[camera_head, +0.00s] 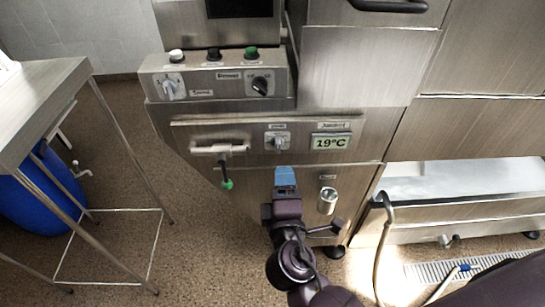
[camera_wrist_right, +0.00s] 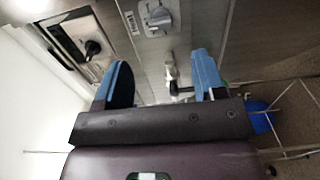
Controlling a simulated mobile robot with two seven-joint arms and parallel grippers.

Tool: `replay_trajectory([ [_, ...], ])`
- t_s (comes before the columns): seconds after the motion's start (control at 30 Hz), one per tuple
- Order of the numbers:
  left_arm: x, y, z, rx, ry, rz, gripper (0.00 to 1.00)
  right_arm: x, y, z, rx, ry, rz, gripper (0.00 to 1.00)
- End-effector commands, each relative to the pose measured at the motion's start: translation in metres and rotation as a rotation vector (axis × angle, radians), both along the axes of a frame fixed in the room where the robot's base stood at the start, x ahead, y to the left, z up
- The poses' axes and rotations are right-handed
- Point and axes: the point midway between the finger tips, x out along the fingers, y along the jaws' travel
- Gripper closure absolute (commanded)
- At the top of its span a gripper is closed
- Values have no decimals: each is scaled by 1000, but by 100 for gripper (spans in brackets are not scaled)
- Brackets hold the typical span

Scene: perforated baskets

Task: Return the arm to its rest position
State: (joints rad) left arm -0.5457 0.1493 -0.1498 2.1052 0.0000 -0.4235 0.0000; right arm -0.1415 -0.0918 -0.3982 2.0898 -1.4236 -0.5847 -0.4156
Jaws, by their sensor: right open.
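My right arm (camera_head: 292,258) reaches up from the bottom of the head view, in front of a steel kitchen machine (camera_head: 220,145). Its right gripper (camera_head: 286,178) has blue fingertips and sits over the lower panel, below a small knob (camera_head: 278,140). In the right wrist view the blue fingers of the right gripper (camera_wrist_right: 162,78) stand apart with nothing between them but the machine front beyond. I cannot tell whether the fingers touch the machine. My left gripper is in neither view.
A lever with a green tip (camera_head: 227,184) sticks out left of the gripper. A temperature display (camera_head: 331,143) and a round metal fitting (camera_head: 327,200) are to its right. A steel table (camera_head: 40,95) with a blue barrel (camera_head: 40,195) under it stands left. A hose (camera_head: 384,235) hangs at right.

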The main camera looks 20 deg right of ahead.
Motion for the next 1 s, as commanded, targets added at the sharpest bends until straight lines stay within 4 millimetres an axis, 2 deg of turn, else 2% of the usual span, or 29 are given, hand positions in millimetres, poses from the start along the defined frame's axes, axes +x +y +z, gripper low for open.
replay_trajectory([
  [0.23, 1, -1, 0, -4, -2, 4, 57, 0, 0, 0, 20, -7, 2, 36],
  [0.33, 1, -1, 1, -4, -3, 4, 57, 1, 5, -4, 124, -9, 29, 36],
  [0.53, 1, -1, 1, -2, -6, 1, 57, 4, 10, -26, 479, 24, 96, 36],
  [0.67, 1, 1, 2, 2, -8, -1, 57, -3, 3, -47, 713, 66, 110, 36],
  [0.87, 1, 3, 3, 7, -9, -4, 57, -27, -18, -79, 1053, 134, 82, 36],
  [1.0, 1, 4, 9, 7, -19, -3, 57, -54, -41, -101, 1266, 175, 26, 36],
])
